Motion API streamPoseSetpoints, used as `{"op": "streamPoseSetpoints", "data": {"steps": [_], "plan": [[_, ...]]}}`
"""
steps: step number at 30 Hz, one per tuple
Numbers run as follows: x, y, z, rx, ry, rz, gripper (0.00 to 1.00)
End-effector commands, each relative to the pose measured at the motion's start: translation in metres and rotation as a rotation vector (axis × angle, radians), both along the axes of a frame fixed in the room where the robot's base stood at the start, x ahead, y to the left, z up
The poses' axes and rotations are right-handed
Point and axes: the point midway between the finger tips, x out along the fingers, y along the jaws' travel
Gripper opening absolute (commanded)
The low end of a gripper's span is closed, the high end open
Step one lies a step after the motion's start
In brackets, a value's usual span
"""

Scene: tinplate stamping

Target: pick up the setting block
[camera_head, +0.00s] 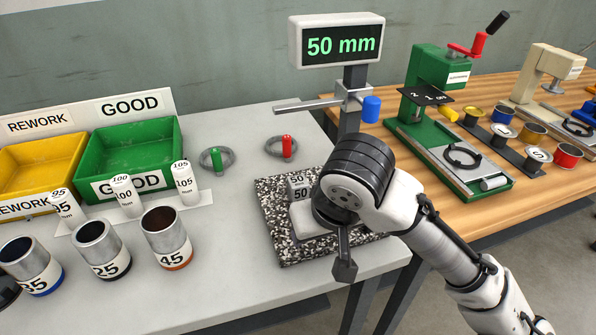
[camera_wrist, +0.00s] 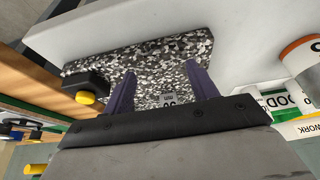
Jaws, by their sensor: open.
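In the wrist view, the gripper (camera_wrist: 160,80) is open, with two purple fingers pointing at the plate.
A gauge display (camera_head: 341,43) reads 50 mm on a post behind the plate. A black part with a yellow knob (camera_wrist: 88,97) sits close to one finger. Labelled cans (camera_head: 165,238), a green GOOD bin (camera_head: 130,150) and a yellow REWORK bin (camera_head: 40,165) stand left.

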Motion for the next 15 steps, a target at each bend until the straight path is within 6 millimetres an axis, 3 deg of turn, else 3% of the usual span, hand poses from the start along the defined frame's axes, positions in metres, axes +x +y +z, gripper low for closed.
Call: {"op": "streamPoseSetpoints", "data": {"steps": [5,15], "plan": [[0.008,0.001,0.000,-0.003,0.006,-0.003,0.58],[0.060,0.018,0.000,-0.004,0.005,-0.002,0.58]]}}
